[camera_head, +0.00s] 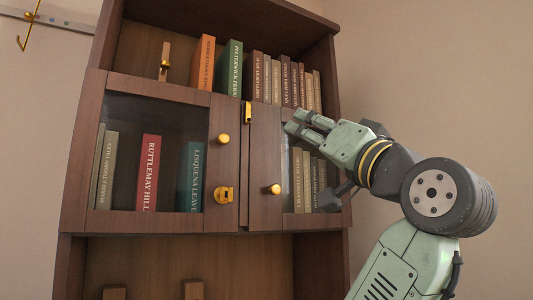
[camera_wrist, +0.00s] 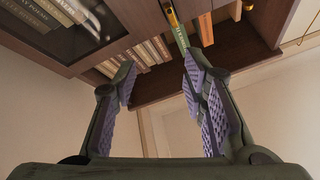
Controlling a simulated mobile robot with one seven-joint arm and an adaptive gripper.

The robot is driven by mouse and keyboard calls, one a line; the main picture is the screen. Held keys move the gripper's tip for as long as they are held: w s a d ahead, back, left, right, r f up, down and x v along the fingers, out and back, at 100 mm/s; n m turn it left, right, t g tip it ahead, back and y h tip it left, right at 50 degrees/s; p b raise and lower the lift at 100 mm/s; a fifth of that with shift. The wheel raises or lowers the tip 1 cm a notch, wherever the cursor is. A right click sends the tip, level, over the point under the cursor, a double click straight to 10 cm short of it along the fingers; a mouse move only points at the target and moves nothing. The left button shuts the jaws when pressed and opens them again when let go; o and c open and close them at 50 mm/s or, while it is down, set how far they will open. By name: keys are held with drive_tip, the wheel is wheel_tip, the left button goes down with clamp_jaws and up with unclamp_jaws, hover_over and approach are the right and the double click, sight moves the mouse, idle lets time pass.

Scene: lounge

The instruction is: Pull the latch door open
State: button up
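The wooden bookcase has two glazed doors in the head view. The left door (camera_head: 153,88) has a round brass knob (camera_head: 223,139) and a round brass latch (camera_head: 224,194) below it. The right door (camera_head: 264,150) has a brass knob (camera_head: 274,189). A small upright brass piece (camera_head: 248,113) sits at the top between the doors. Both doors look shut. My gripper (camera_head: 295,122) is in front of the right door's upper part, right of the brass piece, holding nothing I can see. In the wrist view its purple-padded fingers (camera_wrist: 160,80) are spread apart.
Books (camera_head: 280,80) and a small wooden item (camera_head: 165,62) stand on the open top shelf. More books (camera_head: 150,172) show behind the glass. A rail with a brass hook (camera_head: 25,35) is on the left wall. The lower shelf is open. Bare wall (camera_head: 430,70) lies to the right.

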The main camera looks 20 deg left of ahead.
drive_tip(key=a+f+n+g, duration=0.1)
drive_tip(key=a+n, duration=0.3)
drive_tip(key=n, duration=0.4)
drive_tip(key=w+a+f+n+g, duration=0.1)
drive_tip(key=a+n, duration=0.3)
drive_tip(key=n, duration=0.4)
drive_tip(key=shift+f+n+g+y, duration=0.3)
drive_tip(key=shift+f+n, duration=0.05)
drive_tip(key=shift+n, duration=0.05)
